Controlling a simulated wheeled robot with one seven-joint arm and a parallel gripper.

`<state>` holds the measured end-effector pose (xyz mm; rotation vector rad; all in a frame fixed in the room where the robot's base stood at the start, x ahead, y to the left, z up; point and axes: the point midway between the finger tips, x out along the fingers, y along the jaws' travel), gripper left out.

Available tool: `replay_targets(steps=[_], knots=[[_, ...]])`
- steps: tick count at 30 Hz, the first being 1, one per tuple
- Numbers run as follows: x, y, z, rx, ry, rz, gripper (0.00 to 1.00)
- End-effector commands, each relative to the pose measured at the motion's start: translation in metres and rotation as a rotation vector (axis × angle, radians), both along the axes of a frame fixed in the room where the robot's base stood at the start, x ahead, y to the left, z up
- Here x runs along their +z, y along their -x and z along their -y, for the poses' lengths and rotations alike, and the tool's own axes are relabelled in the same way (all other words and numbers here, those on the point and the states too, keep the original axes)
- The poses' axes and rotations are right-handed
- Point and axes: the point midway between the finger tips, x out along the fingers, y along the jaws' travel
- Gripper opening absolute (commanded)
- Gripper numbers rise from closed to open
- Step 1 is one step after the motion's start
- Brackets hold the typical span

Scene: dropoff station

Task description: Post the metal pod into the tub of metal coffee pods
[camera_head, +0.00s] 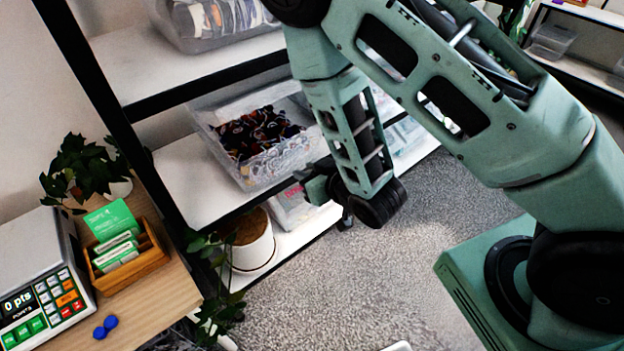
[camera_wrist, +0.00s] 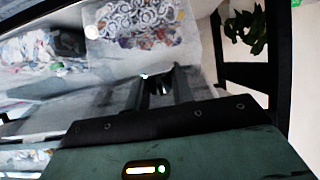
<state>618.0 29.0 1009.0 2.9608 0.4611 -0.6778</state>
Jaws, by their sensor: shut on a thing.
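My gripper (camera_head: 314,180) is in front of the shelf unit, beside the front right of the middle-shelf tub and apart from it. In the wrist view my gripper (camera_wrist: 160,85) is shut on a small dark, shiny piece, seemingly the metal pod (camera_wrist: 160,82), mostly hidden between the fingers. In the head view the pod cannot be made out. The clear middle-shelf tub (camera_head: 238,172) holds many dark, orange and white pieces. Another clear tub (camera_head: 190,43) on the shelf above holds light round pieces. I cannot tell which one holds metal pods.
A lower tub (camera_head: 290,212) and a potted plant (camera_head: 252,245) stand on the bottom shelf. A black shelf post (camera_head: 120,120) rises at the left. A desk (camera_head: 170,295) bears a scale (camera_head: 40,285), a wooden card box (camera_head: 135,268) and blue discs (camera_head: 105,327).

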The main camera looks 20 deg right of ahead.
Motion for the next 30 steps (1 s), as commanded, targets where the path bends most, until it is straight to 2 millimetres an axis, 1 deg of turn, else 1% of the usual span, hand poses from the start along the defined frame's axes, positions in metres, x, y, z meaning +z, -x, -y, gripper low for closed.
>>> replay_targets(steps=[1, 5, 6, 8, 23, 30], knots=[[-0.006, -0.004, -0.002, 0.000, -0.003, 0.005, 0.03], [-0.006, -0.012, -0.004, 0.000, -0.003, 0.005, 0.03], [-0.001, -0.017, -0.005, 0.000, -0.001, 0.004, 0.03], [0.001, -0.025, -0.008, 0.000, -0.001, 0.002, 0.03], [-0.005, -0.089, -0.028, 0.000, -0.001, 0.002, 0.03], [-0.011, -0.119, -0.037, -0.002, -0.002, 0.002, 0.03]])
